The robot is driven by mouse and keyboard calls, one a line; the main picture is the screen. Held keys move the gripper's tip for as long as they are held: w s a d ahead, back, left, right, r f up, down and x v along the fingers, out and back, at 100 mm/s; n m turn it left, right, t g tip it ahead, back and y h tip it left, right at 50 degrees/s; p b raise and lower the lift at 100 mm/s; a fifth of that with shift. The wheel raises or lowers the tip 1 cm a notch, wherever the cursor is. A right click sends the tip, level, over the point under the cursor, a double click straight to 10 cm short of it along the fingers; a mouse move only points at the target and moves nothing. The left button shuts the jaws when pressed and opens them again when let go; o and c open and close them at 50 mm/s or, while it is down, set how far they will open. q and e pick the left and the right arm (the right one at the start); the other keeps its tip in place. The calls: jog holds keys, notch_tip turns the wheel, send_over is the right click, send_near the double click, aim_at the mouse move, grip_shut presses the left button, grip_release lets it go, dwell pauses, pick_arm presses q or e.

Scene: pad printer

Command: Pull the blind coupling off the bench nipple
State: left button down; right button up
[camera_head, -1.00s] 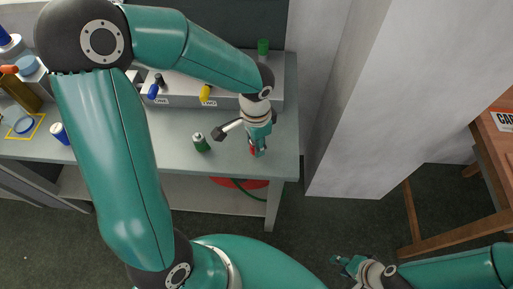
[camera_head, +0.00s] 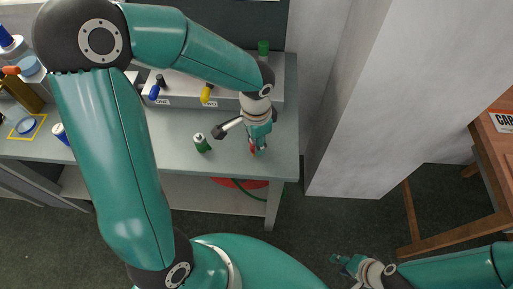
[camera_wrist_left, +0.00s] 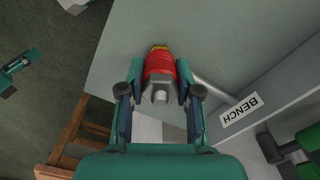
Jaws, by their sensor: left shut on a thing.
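A red coupling (camera_wrist_left: 160,70) with a brass-coloured end and a grey hex tip sits between the fingers of my left gripper (camera_wrist_left: 160,90) in the left wrist view. In the head view only a little red of the coupling (camera_head: 253,149) shows beside my left gripper (camera_head: 258,143), over the right end of the bench. The gripper is shut on it. A grey pipe (camera_wrist_left: 213,89) runs from beside the coupling to the panel marked BENCH (camera_wrist_left: 240,108). The fingers hide whether the coupling is still on the nipple. My right gripper (camera_head: 343,264) is low at the right, away from the bench; its opening is unclear.
Behind are a blue part (camera_head: 154,92), a yellow part (camera_head: 206,92) and a green part (camera_head: 263,47). A pale pillar (camera_head: 350,120) stands right of the bench.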

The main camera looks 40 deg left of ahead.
pick_arm(q)
jog(key=shift+r, duration=0.4)
jog(key=shift+r+p, duration=2.05)
jog(key=shift+r, duration=0.3)
jog(key=shift+f, duration=0.1)
